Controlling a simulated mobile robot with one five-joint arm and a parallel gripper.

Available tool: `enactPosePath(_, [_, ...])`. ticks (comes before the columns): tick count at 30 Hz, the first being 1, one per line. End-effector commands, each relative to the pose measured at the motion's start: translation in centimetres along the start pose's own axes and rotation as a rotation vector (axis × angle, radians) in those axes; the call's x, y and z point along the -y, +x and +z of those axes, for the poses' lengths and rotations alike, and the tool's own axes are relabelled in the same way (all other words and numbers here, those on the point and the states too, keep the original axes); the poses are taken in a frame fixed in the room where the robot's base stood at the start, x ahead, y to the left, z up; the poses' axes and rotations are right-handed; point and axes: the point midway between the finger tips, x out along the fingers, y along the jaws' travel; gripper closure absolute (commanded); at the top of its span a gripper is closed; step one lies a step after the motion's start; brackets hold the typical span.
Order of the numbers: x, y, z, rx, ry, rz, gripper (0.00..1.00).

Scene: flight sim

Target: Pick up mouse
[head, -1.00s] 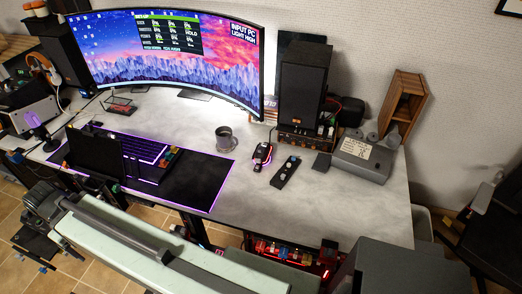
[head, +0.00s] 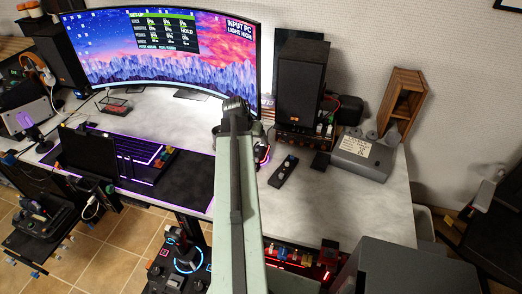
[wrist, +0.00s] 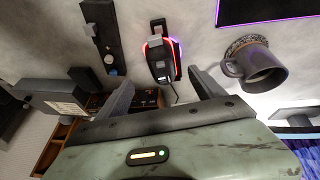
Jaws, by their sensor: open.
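The mouse (wrist: 161,55) is dark with a glowing red and purple rim and lies on the grey desk (head: 330,205). In the head view, the mouse (head: 264,155) shows only in part, just right of my arm, which hides the rest. My gripper (wrist: 162,80) is open and empty, with its two fingers spread apart in the wrist view. The mouse shows beyond the fingertips, roughly centred between them, apparently not touched. In the head view, my arm's end hides the fingers.
A grey mug (wrist: 250,65) stands close beside the mouse; my arm hides it in the head view. A black control strip (head: 283,171) lies on the mouse's other side. A speaker (head: 303,88), a grey box (head: 362,155) and the curved monitor (head: 170,50) stand behind.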

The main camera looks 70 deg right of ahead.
Motion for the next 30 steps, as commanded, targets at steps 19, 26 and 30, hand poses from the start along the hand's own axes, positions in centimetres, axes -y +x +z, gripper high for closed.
enactPosePath(19, [0.5, 7.4, 0.0, 0.001, -0.003, -0.002, 0.22])
enactPosePath(26, [0.4, 7.7, -0.2, 0.000, -0.004, -0.003, 0.22])
enactPosePath(30, [0.4, 7.6, -0.2, 0.001, -0.004, -0.003, 0.44])
